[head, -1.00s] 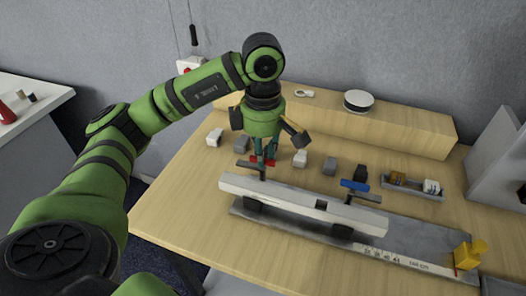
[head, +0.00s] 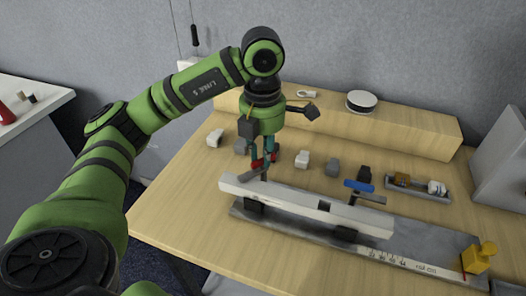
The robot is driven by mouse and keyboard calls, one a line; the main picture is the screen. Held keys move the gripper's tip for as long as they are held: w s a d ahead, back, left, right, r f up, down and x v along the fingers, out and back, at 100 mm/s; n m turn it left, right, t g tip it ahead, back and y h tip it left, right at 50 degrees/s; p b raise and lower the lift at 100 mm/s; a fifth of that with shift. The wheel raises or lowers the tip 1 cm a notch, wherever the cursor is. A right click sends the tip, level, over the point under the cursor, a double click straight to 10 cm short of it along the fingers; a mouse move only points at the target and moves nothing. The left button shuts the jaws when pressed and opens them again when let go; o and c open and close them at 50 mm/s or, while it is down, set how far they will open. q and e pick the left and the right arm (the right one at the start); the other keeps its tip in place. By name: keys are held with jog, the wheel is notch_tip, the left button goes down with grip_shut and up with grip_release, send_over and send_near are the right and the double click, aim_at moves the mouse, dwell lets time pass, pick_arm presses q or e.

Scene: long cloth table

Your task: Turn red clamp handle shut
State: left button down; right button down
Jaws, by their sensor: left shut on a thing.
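The red clamp handle (head: 257,164) is near the left end of a long pale beam (head: 300,202), and only small red parts show around my fingers. A dark clamp arm (head: 252,174) lies below it, over the beam's end. My left gripper (head: 264,159) points down from above and is shut on the red handle, hiding most of it. A second clamp with a blue handle (head: 359,186) stands farther right along the beam. My right gripper is not in view.
The beam rests on dark supports over a grey base plate (head: 435,245). A yellow block (head: 478,258) stands at its right end. Several small blocks, including a white one (head: 302,159), stand behind. A small tray (head: 418,190) is at the right. A wooden ledge (head: 405,122) runs along the back.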

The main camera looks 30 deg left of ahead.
aim_at(262, 158)
pick_arm(q)
jog(key=n, duration=0.3)
jog(key=shift+s+n, duration=0.1)
jog(key=shift+n, duration=0.2)
jog(key=shift+s+n, duration=0.1)
jog(key=shift+n, duration=1.7)
jog(key=c, duration=1.1)
grip_release()
jog(key=shift+c, duration=0.2)
notch_tip(262, 158, up, 12)
